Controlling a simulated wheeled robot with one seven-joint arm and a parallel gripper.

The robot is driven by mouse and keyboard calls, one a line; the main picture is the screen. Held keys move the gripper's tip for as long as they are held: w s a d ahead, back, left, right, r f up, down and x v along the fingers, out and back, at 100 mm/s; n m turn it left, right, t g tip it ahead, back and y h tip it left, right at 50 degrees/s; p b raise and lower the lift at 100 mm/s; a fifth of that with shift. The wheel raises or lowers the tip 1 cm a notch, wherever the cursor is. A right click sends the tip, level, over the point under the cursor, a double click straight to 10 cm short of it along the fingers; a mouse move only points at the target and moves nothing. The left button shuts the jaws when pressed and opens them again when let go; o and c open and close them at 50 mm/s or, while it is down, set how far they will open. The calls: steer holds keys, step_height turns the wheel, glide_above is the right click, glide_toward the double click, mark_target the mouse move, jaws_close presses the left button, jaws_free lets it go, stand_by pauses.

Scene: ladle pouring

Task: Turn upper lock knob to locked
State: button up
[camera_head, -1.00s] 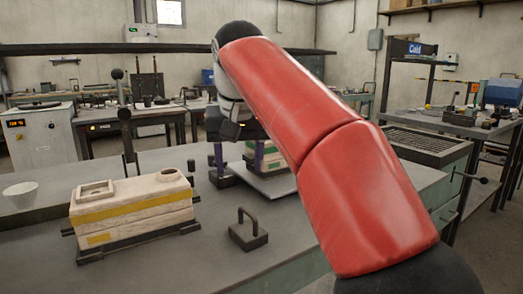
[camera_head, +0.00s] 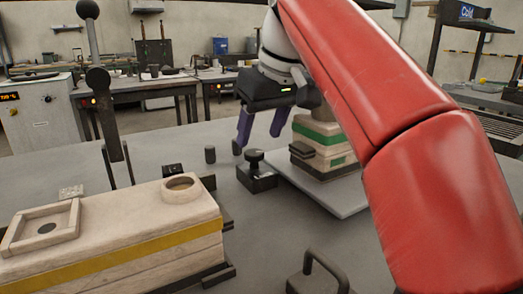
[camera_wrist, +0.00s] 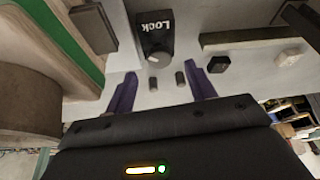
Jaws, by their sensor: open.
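A dark round lock knob (camera_head: 254,158) stands on a small black base block (camera_head: 262,180) on the grey table. In the wrist view, a black block marked "Lock" (camera_wrist: 154,28) has a round knob (camera_wrist: 159,57) at its near end, ahead of the fingers. I cannot tell which knob is the upper one. My gripper (camera_head: 257,142) has two purple fingers, open and apart with nothing between them. In the head view it is close behind and above the lock knob; contact does not show. The open fingers (camera_wrist: 161,88) also show in the wrist view.
A pale mould (camera_head: 110,235) with a yellow band stands at left. A green-banded stack (camera_head: 318,135) sits on a light plate (camera_head: 345,197) right of the knob. A dark upright lever (camera_head: 103,100), a short post (camera_head: 210,155) and a handle (camera_head: 318,270) are nearby.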

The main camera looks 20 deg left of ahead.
mark_target(253, 152)
steer(key=b+x, duration=0.1)
steer(key=x, duration=0.3)
steer(key=shift+f, duration=0.1)
steer(key=c, duration=1)
steer(key=shift+o, duration=0.2)
steer(key=shift+m, duration=0.5)
steer(key=m+h+p, duration=0.1)
steer(key=m, duration=0.1)
steer(key=m+t+p, duration=0.1)
steer(key=m+p, duration=0.1)
steer(key=shift+s+a+r+m+h, duration=0.2)
steer(key=shift+r+m+h, duration=0.1)
steer(key=shift+h, duration=0.1)
steer(key=m+p, duration=0.1)
steer(key=m, duration=0.1)
steer(key=m+t+h+p, duration=0.1)
steer(key=m+p, duration=0.1)
steer(key=shift+a+f+m+h, duration=0.1)
steer(key=shift+f+m+h, duration=0.1)
steer(key=shift+m+h, duration=0.15)
steer(key=shift+m, duration=0.25)
